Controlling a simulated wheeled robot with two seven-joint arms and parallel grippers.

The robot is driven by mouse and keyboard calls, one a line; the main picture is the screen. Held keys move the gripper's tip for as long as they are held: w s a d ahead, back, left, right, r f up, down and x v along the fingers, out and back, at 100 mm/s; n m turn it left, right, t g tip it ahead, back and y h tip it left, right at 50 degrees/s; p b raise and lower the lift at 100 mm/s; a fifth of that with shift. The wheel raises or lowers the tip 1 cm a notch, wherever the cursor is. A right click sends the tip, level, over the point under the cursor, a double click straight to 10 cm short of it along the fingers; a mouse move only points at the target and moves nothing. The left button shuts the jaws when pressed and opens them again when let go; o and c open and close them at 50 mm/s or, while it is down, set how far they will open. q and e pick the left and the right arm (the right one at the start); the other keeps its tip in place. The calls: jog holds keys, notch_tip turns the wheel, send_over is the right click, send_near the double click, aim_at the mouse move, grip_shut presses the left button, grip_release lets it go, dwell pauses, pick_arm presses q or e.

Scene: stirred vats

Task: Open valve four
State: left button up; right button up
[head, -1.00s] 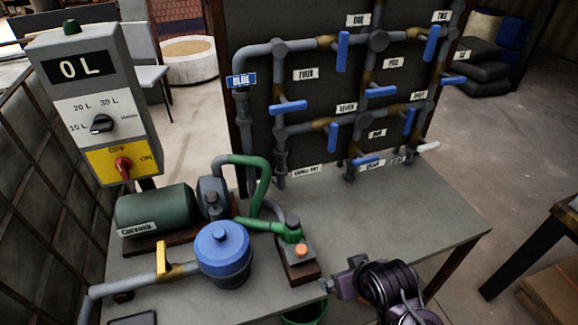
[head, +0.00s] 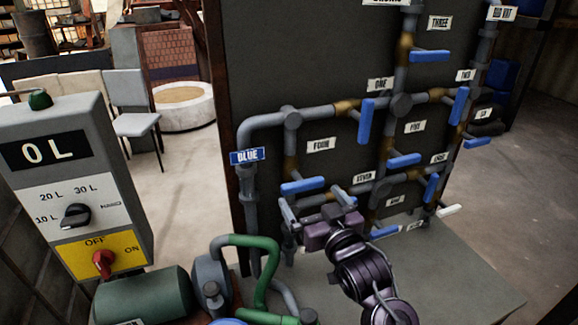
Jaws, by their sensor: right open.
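Valve four's blue lever (head: 303,186) sits on a vertical pipe at the left of the dark panel, below and left of the label FOUR (head: 320,145). The lever lies roughly level, across its pipe. My right gripper (head: 312,201) is open, with its fingers spread just below and in front of this lever in the picture. I cannot tell whether a finger touches the lever. The lever itself shows clear of the jaws, while part of the pipe below is hidden by the gripper. My left gripper is not in view.
Other blue levers are close by: valve one's (head: 366,120) upright at upper right, and another (head: 404,160) level to the right. A control box (head: 75,180) reads 0 L at left. A green hose (head: 262,262) and pump stand below. The table's right part is clear.

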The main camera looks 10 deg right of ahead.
aim_at(304, 185)
jog(key=shift+w+a+r, duration=0.1)
jog(key=shift+w+r, duration=0.1)
jog(key=shift+w, duration=0.15)
jog(key=shift+w+r, duration=0.1)
jog(key=shift+w, duration=0.25)
jog(key=w+p, duration=0.2)
jog(key=w, duration=0.1)
jog(key=shift+w+a+r, duration=0.15)
jog(key=shift+a+r, duration=0.05)
jog(key=shift+a, duration=0.2)
jog(key=shift+w+a+f, duration=0.15)
jog(key=shift+w+a, duration=0.05)
jog(key=shift+w, duration=0.85)
jog(key=shift+w+f, duration=0.1)
jog(key=shift+w, duration=0.2)
jog(key=c, duration=0.6)
jog(key=shift+c, duration=0.5)
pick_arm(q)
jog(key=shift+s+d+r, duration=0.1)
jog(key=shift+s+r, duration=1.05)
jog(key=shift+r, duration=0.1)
